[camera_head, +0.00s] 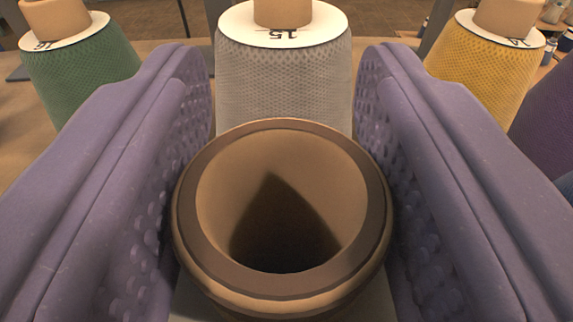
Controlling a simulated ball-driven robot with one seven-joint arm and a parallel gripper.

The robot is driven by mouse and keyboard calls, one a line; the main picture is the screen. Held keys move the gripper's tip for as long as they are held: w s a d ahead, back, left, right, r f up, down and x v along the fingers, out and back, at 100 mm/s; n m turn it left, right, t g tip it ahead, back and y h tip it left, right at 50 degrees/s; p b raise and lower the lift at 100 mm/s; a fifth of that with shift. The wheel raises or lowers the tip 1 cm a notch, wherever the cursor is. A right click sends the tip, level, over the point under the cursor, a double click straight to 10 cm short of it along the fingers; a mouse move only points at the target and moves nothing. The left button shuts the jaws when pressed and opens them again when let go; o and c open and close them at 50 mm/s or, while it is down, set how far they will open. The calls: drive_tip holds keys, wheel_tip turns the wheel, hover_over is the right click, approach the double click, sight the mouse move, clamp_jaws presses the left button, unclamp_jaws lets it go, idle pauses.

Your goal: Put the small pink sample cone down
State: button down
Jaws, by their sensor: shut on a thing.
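My gripper (283,85) has two purple, bumpy fingers, one on each side of the picture. They are shut on a hollow, round piece (285,292) with a thick brown rim and a tan inside, seen from above. It looks like the open top of the sample cone. No pink shows on it; its lower body is hidden below the rim and between the fingers. I cannot tell whether its base touches a surface.
A grey cone (284,85) marked 15 stands just beyond the held piece. A green cone (80,70) stands to the left and a yellow cone (485,80) to the right. A purple thing (548,125) shows at the right edge. Small bottles stand at the far right.

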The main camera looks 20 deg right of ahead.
drive_tip(key=shift+f, duration=0.75)
drive_tip(key=shift+r, duration=0.1)
drive_tip(key=c, duration=0.5)
unclamp_jaws()
drive_tip(key=p+v, duration=0.3)
drive_tip(key=v, duration=0.9)
